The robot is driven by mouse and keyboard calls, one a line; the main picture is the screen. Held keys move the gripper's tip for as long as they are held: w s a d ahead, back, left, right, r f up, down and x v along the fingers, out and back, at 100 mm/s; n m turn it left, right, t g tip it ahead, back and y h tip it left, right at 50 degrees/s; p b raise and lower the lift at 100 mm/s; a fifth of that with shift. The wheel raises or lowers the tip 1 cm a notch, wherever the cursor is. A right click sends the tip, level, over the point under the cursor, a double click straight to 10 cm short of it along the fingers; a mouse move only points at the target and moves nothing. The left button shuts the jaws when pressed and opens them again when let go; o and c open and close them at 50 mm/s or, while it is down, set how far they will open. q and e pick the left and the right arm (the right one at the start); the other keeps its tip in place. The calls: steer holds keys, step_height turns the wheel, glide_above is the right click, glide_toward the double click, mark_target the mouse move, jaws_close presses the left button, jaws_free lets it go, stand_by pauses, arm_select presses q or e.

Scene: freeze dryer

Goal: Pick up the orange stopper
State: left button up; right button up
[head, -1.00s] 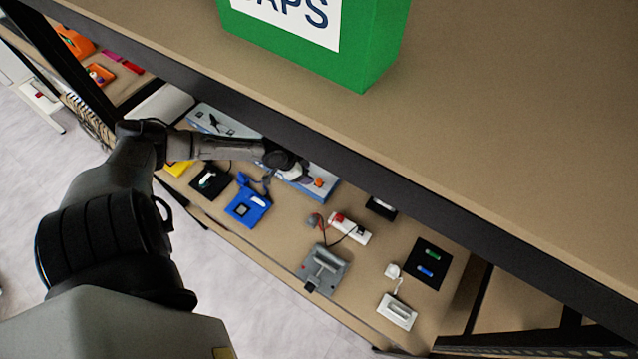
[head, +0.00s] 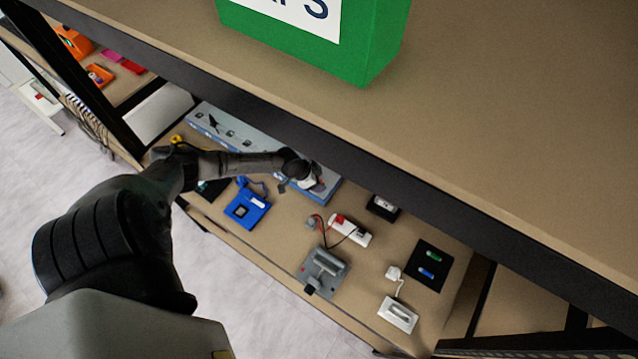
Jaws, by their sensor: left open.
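My left arm reaches in from the left under the upper shelf, and the gripper points down over that end of the panel. The gripper is open; its fingers are small and dark here, and I cannot tell whether they touch the stopper. My right gripper is not in view.
The upper shelf edge (head: 400,188) runs close above my arm, with a green box (head: 380,45) on it. Right of the gripper are a white-and-red device (head: 349,230), a grey device (head: 324,270) and a black pad (head: 430,265). A blue device (head: 247,208) lies below my forearm.

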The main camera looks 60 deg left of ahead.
arm_select(q)
steer(key=shift+c, duration=0.4)
steer(key=c, duration=0.9)
